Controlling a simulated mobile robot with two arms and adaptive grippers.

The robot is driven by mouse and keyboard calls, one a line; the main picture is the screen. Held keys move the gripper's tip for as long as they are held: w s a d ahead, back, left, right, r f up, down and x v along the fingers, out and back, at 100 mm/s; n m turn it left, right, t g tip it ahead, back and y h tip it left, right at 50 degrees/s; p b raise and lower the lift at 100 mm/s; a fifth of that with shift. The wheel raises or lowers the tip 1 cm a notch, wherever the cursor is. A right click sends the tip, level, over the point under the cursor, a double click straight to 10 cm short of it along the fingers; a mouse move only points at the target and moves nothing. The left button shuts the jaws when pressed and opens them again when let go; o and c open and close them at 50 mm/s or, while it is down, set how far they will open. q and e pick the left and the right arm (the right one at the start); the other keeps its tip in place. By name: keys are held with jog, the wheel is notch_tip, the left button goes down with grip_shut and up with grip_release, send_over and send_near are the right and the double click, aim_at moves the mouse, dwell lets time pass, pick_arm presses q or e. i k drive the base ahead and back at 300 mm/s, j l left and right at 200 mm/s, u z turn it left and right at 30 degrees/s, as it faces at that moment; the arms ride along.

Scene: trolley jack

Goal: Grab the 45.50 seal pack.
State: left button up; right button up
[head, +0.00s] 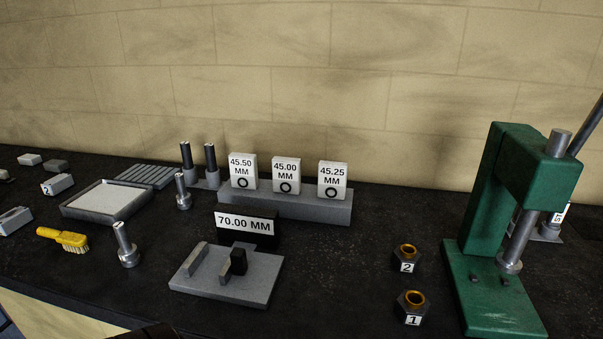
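The 45.50 seal pack (242,172) is a small white box printed "45.50 MM" with a black ring below the text. It stands upright at the left end of a grey block (310,208) near the wall. To its right on the same block stand the similar 45.00 pack (286,175) and the 45.25 pack (332,180), with gaps between them. The front of the 45.50 pack is unobstructed.
A "70.00 MM" sign (245,225) and grey fixture (215,282) stand in front of the block. Metal posts (210,165) rise close left of the packs. A tray (108,198) and yellow brush (62,239) lie left; two numbered nuts (408,258) and a green press (513,190) stand right.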

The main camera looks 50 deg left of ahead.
aim_at(243, 167)
jog(key=i+u, duration=0.3)
jog(key=u, duration=0.15)
jog(key=i+u, duration=0.4)
jog(key=k+u, duration=0.1)
jog(key=u, duration=1.3)
jog(key=k+j+z, duration=0.35)
jog(key=i+j, duration=0.05)
jog(key=j, duration=0.05)
